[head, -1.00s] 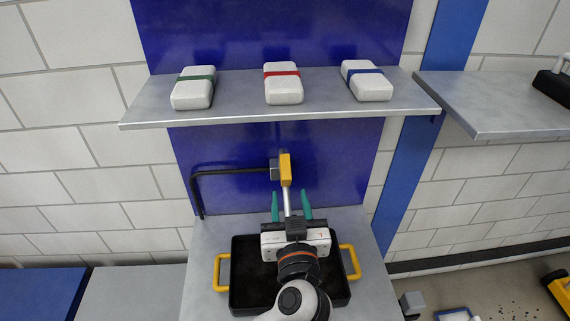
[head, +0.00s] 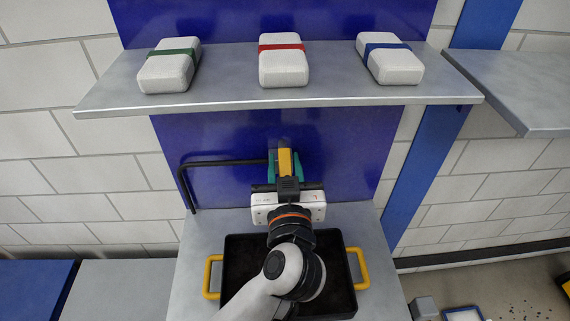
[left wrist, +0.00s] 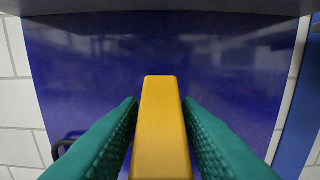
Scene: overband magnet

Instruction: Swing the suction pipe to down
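The black pipe (head: 222,163) runs level along the blue back panel and bends down at its left end. Its right end meets a yellow bar (head: 284,160), which stands in front of the panel. The yellow bar also fills the middle of the left wrist view (left wrist: 160,125). My left gripper (head: 285,165) is open, with one teal finger on each side of the bar. In the left wrist view narrow gaps show between the bar and both fingers. My gripper body hides the bar's lower part and the silver rod. My right gripper is not in view.
A black tray (head: 236,250) with yellow handles stands on the grey table below my left arm. A grey shelf (head: 330,96) above carries white blocks with green, red and blue bands. Another shelf (head: 510,85) is at the right.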

